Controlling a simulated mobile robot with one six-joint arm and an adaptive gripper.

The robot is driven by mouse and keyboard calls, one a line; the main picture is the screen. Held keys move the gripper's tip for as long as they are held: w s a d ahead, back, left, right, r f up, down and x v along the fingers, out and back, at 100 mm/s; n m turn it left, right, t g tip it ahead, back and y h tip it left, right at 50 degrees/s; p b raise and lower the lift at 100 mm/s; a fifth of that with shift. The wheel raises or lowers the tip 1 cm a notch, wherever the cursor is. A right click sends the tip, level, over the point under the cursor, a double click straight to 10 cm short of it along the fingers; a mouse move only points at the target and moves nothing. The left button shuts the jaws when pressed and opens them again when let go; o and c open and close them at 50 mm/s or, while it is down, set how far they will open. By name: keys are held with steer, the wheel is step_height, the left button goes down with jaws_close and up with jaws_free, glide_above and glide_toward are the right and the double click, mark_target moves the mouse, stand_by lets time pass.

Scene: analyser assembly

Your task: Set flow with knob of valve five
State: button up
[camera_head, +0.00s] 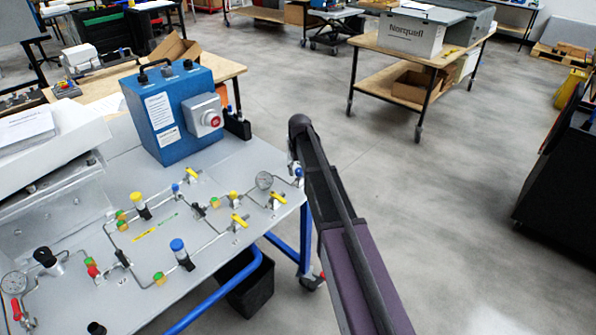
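A light grey panel (225,262) carries thin metal tubing and several valves. A yellow-capped knob (137,198) and a blue-capped knob (178,246) stand on black bodies in the middle. A black knob (44,257) stands at the left, beside a gauge (14,282). Several yellow handles show at the right, among them one near the edge (278,196) and one left of it (240,221). No valve numbers are readable, so I cannot tell which is valve five. My arm rises from the bottom to the panel's right edge; my gripper is not visible.
A blue box (167,112) with a red button on its grey side housing stands at the panel's back. A second gauge (264,181) is near the right edge. A white device (60,145) fills the left. Open floor lies to the right, with a dark cabinet (560,180) beyond.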

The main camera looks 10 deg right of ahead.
jaws_close()
steer(key=shift+n, duration=2.1)
steer(key=shift+o, duration=1)
jaws_free()
steer(key=shift+r, duration=0.1)
